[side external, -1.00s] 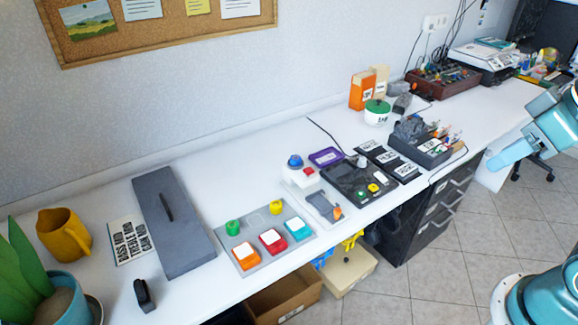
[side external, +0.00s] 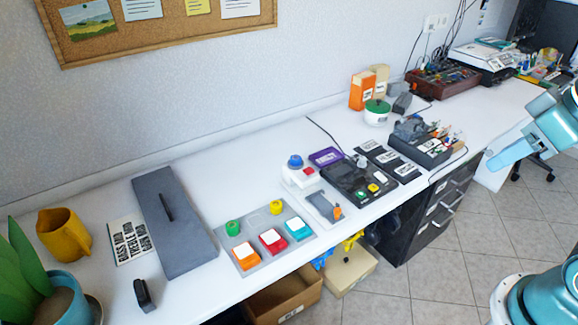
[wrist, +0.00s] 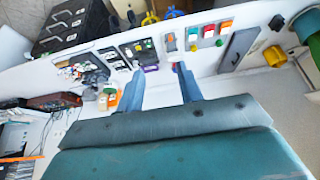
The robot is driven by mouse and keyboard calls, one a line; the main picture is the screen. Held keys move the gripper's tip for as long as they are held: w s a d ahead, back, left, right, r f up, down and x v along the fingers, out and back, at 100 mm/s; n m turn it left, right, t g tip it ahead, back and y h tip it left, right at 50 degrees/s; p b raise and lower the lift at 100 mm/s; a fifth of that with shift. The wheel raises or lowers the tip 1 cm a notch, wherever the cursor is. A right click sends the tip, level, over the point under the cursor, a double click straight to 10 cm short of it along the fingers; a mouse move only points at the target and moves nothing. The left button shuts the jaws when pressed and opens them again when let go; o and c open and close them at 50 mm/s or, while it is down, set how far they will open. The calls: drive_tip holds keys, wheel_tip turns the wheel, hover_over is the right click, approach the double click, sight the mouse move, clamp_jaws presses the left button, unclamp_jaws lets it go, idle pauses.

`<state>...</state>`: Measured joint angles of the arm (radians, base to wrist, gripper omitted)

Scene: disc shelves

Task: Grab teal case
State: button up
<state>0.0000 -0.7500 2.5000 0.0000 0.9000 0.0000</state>
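The teal case (side external: 299,228) is a small block with a white top. It sits at the right end of a grey board (side external: 243,247), beside a red case (side external: 272,241) and an orange case (side external: 246,257). It also shows, small, near the top of the wrist view (wrist: 192,34). My gripper (wrist: 157,80) is open, its two blue fingers spread apart with nothing between them. In the side view, part of it (side external: 510,152) hangs at the right edge, well away from the teal case.
Green and yellow round knobs (side external: 276,208) stand on the board behind the cases. A long grey box (side external: 175,225) lies to the left. Open boxes (side external: 285,297) sit below the desk's front edge.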

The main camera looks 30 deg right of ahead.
drive_tip(key=o, duration=0.8)
drive_tip(key=shift+c, duration=0.2)
